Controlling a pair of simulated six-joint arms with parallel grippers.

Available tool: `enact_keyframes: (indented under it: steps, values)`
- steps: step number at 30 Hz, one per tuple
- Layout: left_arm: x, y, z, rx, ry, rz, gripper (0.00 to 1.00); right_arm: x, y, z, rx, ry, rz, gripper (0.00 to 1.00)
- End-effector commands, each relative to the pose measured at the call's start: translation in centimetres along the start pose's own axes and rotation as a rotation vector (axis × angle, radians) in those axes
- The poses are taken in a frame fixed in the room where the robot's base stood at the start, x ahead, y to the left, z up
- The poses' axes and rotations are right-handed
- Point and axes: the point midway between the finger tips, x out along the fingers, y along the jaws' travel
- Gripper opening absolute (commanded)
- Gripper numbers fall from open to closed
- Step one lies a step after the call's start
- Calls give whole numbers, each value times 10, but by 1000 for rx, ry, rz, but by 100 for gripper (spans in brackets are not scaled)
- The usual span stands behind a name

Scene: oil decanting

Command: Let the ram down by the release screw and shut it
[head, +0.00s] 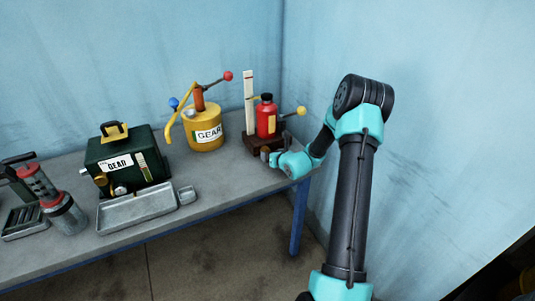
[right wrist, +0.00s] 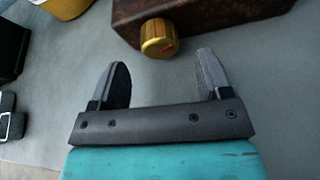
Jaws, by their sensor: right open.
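A red bottle-shaped jack (head: 266,120) with a black top stands on a dark brown base (head: 262,143) at the table's right end. In the right wrist view the brown base (right wrist: 200,15) carries a brass release screw knob (right wrist: 159,38) with a red mark on its face. My right gripper (right wrist: 163,75) is open and empty. Its two fingers point toward the knob, which sits just beyond the fingertips, between their lines, and appears untouched. In the head view my right gripper (head: 269,155) is small, low in front of the base. My left gripper is out of view.
A white upright scale (head: 249,100) and a yellow-knobbed lever (head: 300,111) stand by the jack. Left of it are a yellow GEAR can (head: 204,130), a green GEAR box (head: 125,160) and a metal tray (head: 137,208). The table front near the right end is clear.

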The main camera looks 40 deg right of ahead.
Motion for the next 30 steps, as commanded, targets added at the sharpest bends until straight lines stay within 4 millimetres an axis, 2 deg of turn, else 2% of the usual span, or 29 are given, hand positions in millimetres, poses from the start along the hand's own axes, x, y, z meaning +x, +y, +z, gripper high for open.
enact_keyframes:
  steps: [3,7,19,30]
  values:
    - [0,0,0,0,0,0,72,19,1,0,0,0,1,72]
    - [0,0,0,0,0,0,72,33,0,0,0,0,0,72]
    - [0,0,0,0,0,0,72,39,0,0,0,0,0,72]
    - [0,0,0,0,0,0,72,39,0,0,0,0,0,36]
